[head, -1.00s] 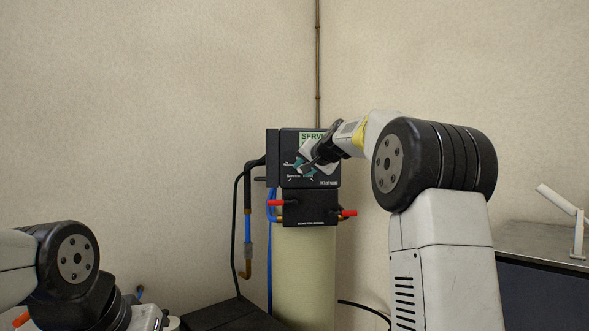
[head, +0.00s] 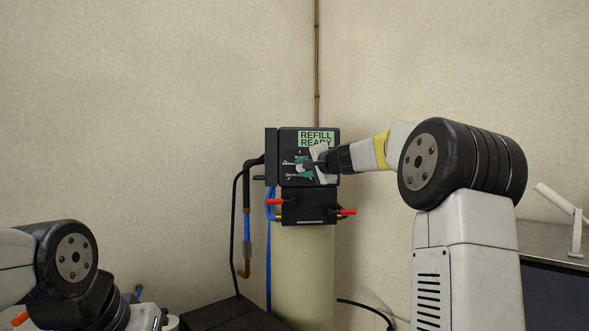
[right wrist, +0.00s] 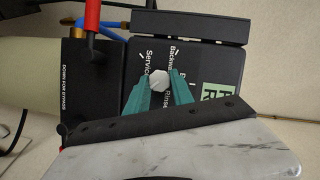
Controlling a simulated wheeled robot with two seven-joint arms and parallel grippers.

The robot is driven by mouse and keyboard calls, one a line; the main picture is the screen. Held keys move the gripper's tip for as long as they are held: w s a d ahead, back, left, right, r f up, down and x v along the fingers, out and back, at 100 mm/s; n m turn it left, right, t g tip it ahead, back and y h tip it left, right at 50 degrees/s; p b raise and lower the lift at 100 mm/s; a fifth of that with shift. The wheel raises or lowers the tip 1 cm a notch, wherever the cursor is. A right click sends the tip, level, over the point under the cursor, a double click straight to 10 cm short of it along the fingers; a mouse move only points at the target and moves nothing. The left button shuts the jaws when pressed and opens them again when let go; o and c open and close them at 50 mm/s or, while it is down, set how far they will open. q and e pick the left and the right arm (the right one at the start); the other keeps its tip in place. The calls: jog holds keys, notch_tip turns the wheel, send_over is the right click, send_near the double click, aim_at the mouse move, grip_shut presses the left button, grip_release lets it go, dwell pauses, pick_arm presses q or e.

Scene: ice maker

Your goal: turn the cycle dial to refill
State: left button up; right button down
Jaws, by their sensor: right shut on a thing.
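The black control head (head: 290,172) sits on top of a pale tank. Its green display (head: 316,139) reads "REFILL READY". The cycle dial, with a pale hexagonal face (right wrist: 158,79), shows in the right wrist view between the teal fingers, with labels such as "Service" and "Rinse" around it. My right gripper (head: 304,166) reaches in from the right and is shut on the dial; it also shows in the right wrist view (right wrist: 160,84). The gripper hides part of the dial and some labels. My left arm is at the lower left; its fingertips are not in view.
A black bypass block (head: 309,207) with red levers (head: 277,202) is below the head, on the pale tank (head: 304,270). Blue and black hoses (head: 247,230) hang left. A dark box (head: 235,315) stands at the lower left of the tank. A grey-topped counter (head: 550,240) is at right.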

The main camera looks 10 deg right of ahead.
dwell(0.3)
jog(key=c, duration=1.1)
grip_release()
jog(key=shift+s, duration=0.1)
jog(key=f+v, duration=0.1)
jog(key=v, duration=0.6)
jog(key=shift+s+r, duration=0.3)
jog(key=shift+r, duration=0.15)
jog(key=shift+d, duration=0.15)
